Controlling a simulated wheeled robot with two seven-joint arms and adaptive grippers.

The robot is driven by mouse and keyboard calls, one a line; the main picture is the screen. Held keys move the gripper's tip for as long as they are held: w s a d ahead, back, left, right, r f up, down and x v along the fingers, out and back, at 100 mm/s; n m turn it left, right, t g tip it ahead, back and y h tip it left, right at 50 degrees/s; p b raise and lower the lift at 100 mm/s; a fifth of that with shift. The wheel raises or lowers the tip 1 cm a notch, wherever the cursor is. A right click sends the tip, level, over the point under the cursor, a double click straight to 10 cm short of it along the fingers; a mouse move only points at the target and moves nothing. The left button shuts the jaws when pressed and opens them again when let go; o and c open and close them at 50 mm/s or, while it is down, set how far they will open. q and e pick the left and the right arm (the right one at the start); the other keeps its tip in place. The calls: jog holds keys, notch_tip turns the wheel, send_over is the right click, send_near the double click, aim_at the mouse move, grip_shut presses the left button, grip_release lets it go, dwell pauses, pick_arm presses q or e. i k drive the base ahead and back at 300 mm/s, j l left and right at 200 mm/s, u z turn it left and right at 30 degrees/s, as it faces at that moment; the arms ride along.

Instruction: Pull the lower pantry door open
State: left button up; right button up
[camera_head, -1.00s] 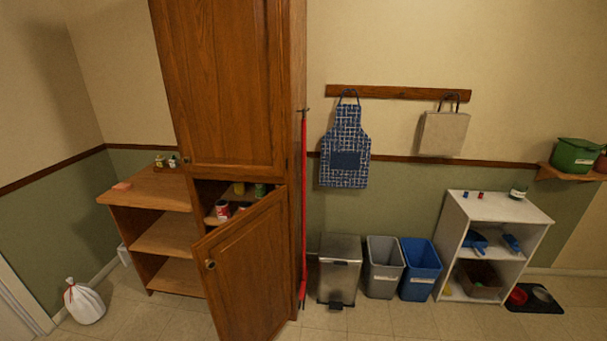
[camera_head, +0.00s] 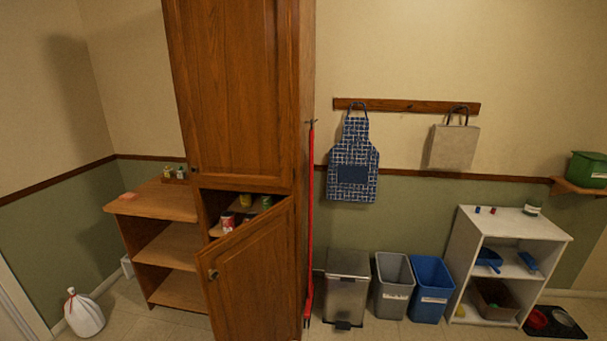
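The lower pantry door (camera_head: 252,275) is brown wood and stands partly open, swung out from the tall pantry cabinet (camera_head: 304,70). Its round knob (camera_head: 213,274) is at the door's upper left. Behind the door's top edge, cans (camera_head: 228,221) show on an inner shelf; the lower inside is hidden by the door. The upper pantry door (camera_head: 230,90) is shut. Neither of my grippers shows in the head view.
An open wooden shelf unit (camera_head: 165,240) stands left of the pantry, with a white bag (camera_head: 84,314) on the floor beyond it. A red-handled broom or mop (camera_head: 310,220) leans at the pantry's right side. A metal bin (camera_head: 346,289), grey bin (camera_head: 393,286) and blue bin (camera_head: 432,289) stand further right.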

aim_at(247, 276)
jog(key=i+j+z, duration=0.25)
jog(key=j, duration=0.25)
jog(key=i+j+z, duration=0.1)
jog(key=i+j, duration=0.2)
jog(key=i+j+z, duration=0.1)
jog(key=j, duration=0.3)
jog(key=j+z, duration=0.2)
jog(key=j, duration=0.9)
